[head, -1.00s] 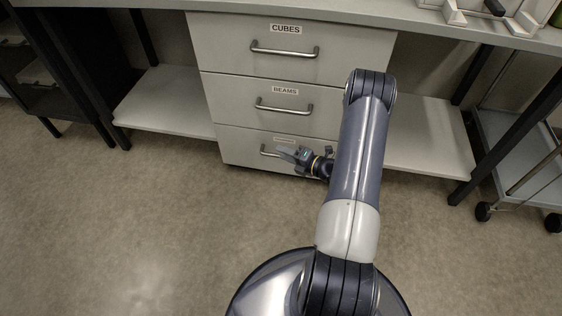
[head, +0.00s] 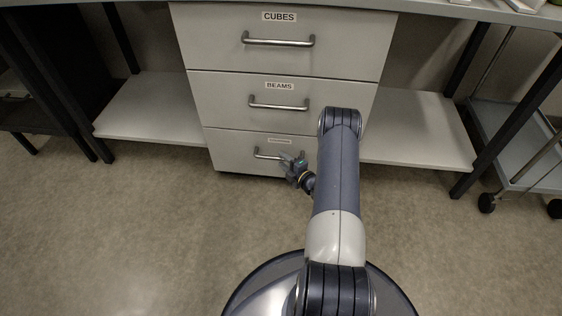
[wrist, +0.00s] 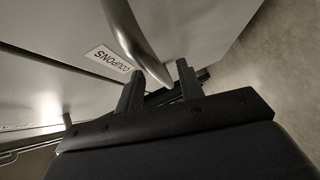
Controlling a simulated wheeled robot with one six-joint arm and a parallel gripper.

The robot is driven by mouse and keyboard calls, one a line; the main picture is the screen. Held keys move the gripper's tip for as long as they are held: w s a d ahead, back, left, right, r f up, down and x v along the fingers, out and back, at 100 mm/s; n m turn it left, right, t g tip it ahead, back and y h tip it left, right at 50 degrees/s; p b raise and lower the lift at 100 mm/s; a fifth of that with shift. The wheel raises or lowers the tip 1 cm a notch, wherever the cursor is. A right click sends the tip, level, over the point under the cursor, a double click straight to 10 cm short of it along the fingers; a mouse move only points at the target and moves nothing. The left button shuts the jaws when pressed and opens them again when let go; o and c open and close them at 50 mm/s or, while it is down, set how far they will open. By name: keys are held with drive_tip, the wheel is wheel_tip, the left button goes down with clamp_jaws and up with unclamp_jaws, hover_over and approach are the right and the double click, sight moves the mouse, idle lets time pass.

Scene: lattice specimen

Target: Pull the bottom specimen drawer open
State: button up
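The bottom drawer (head: 228,150) is the lowest of three grey drawers and looks closed in the head view. Its small label reads COUPONS in the wrist view (wrist: 113,60). Its metal bar handle (head: 266,155) is partly covered at the right end by my gripper (head: 288,159). In the wrist view my gripper (wrist: 158,82) has its two dark fingers apart. The curved end of the handle (wrist: 143,52) reaches down between the fingertips. I cannot tell whether either finger touches it.
Above are the BEAMS drawer (head: 225,98) and the CUBES drawer (head: 215,42), both closed. Low shelves lie left (head: 150,112) and right (head: 420,135) of the drawers. A wheeled cart (head: 510,150) stands at the right. The floor (head: 130,235) in front is clear.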

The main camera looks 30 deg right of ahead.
drive_tip(key=shift+x, duration=1.15)
clamp_jaws()
